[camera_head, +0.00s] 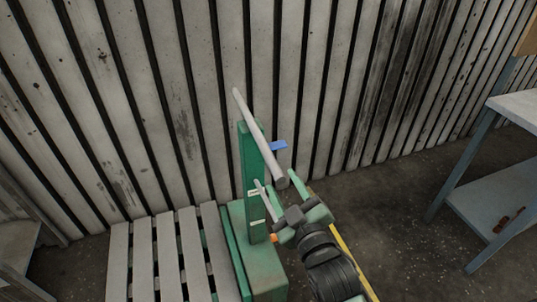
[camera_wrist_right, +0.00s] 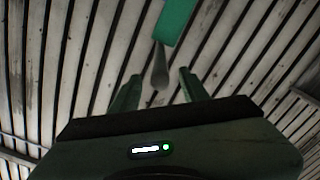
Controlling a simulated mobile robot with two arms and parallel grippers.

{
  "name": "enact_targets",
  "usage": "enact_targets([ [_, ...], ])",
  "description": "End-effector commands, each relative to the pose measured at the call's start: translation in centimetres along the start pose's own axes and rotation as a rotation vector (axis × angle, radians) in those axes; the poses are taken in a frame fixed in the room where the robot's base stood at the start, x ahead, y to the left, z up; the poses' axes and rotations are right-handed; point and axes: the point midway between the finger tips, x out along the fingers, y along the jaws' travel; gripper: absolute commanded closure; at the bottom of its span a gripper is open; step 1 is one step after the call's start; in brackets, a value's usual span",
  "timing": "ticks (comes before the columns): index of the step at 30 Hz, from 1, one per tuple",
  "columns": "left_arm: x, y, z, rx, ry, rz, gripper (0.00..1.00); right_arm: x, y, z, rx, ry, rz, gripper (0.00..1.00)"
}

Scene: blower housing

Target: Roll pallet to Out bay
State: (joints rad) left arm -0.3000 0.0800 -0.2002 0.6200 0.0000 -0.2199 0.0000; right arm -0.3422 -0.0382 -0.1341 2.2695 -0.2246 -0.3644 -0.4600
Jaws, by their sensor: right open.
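A slatted pallet (camera_head: 143,262) lies at the lower left, beside a green pallet truck (camera_head: 265,262) with an upright green post (camera_head: 250,170). A grey handle bar (camera_head: 258,135) slants across the top of the post. My right gripper (camera_head: 278,184) is open, its two green fingers pointing up near the handle's lower end. In the right wrist view the grey handle end (camera_wrist_right: 160,72) shows in the gap between the open fingertips; how deep it sits is unclear. The Out bay cannot be made out. My left gripper is not in view.
A slatted wall (camera_head: 180,100) stands close behind the truck. A blue-grey workbench (camera_head: 515,106) with a lower shelf stands at the right. A yellow floor line (camera_head: 344,254) runs beside my right arm. Dark floor (camera_head: 400,225) lies bare between truck and bench.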

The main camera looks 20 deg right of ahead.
Motion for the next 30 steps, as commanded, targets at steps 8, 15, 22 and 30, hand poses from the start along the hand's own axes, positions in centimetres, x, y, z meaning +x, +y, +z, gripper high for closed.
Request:
enact_targets([
  [8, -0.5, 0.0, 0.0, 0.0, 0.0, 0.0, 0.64, 3.6, 0.1, -0.1, 0.001, 0.001, 0.001, 0.55],
  [15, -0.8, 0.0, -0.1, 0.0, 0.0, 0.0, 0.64, 6.9, 0.0, 0.0, 0.0, -0.001, 0.0, 0.55],
  [22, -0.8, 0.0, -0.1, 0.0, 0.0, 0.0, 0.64, 7.7, 0.0, 0.1, 0.0, -0.002, 0.0, 0.55],
  [30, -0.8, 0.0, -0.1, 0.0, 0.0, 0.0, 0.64, 7.7, 0.0, 0.1, 0.001, -0.002, 0.0, 0.86],
])
